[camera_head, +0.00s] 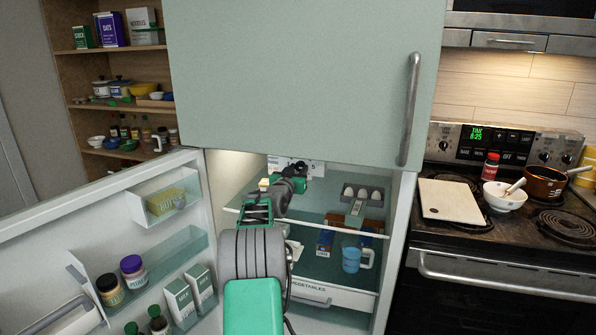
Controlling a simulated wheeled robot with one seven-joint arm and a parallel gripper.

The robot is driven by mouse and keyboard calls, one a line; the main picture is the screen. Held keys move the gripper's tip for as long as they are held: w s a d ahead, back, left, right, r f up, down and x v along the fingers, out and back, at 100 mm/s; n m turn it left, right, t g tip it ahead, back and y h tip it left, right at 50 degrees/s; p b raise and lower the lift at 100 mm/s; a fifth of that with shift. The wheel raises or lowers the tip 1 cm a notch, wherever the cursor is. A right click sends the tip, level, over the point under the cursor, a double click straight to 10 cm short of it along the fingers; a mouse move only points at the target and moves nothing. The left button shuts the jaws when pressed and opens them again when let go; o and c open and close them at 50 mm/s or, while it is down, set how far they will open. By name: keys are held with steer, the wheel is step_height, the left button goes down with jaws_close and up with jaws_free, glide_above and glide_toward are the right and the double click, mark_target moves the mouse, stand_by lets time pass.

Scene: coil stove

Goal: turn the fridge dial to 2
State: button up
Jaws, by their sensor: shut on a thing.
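The fridge (311,85) stands in the middle with its lower door open to the left. At the top of the lit lower compartment is a pale dial panel (318,167) with a "5" visible at its right. My arm reaches into the compartment from below, and my gripper (303,172) is at the panel, shut on the dial. The dial is mostly hidden by my gripper, so I cannot read which number it points to.
The open fridge door (30,225) with jars and cartons is left of my arm. Below my gripper, a glass shelf (345,227) holds eggs and boxes, with a blue jug (351,259) lower down. The stove (505,240) stands at right.

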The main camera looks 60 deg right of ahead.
jaws_close()
